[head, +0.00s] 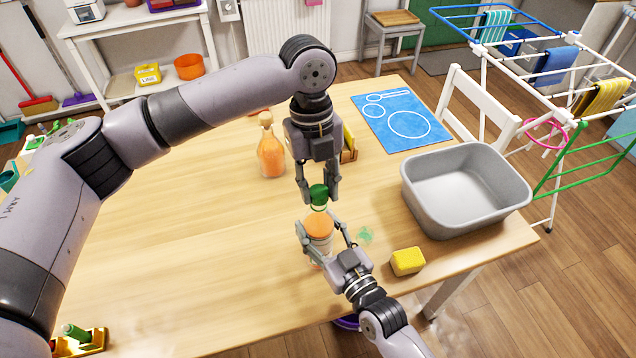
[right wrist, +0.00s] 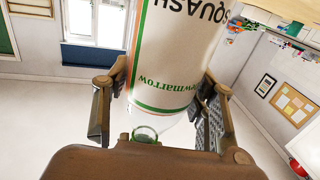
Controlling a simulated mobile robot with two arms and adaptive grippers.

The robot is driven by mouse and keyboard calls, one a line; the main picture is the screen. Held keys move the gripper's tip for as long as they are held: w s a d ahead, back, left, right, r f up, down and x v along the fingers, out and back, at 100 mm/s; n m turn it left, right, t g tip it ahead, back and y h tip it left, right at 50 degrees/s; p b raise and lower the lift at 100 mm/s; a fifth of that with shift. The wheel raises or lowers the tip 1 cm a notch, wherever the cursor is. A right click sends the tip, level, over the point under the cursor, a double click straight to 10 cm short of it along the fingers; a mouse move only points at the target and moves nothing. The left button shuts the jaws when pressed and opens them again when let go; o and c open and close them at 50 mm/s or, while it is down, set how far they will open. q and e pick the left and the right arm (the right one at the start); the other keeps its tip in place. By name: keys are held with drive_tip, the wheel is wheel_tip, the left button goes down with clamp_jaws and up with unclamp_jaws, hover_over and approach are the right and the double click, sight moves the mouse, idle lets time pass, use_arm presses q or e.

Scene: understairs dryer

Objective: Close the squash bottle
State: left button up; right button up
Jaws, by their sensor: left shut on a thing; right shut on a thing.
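The squash bottle (head: 318,230) stands near the table's front edge in the head view, with orange contents showing in its upper part. My right gripper (head: 322,238) is shut around its body. In the right wrist view the white label of the bottle (right wrist: 175,55), with green lettering, shows between the fingers (right wrist: 160,100). A green cap (head: 318,192) is held in my left gripper (head: 319,188), which points down from above. The cap is directly over the bottle's neck. I cannot tell whether the cap touches or sits on the neck.
A yellow sponge (head: 407,261) and a small greenish clear item (head: 365,235) lie right of the bottle. A grey basin (head: 465,190) stands at the right. An orange bottle with a stopper (head: 270,152) and a blue mat (head: 400,118) are behind. The left of the table is largely clear.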

use_arm(q)
drive_tip(key=shift+f, duration=0.6)
drive_tip(key=m, duration=0.3)
drive_tip(key=shift+m+y, duration=0.3)
drive_tip(key=shift+m, duration=0.1)
drive_tip(key=m, duration=0.3)
drive_tip(key=shift+d+m+y, duration=0.15)
drive_tip(key=shift+m+y, duration=0.15)
drive_tip(key=m, duration=0.4)
drive_tip(key=shift+y, duration=0.3)
drive_tip(key=m, duration=0.4)
drive_tip(key=shift+m+t, duration=0.3)
drive_tip(key=shift+m, duration=0.1)
drive_tip(key=o, duration=0.7)
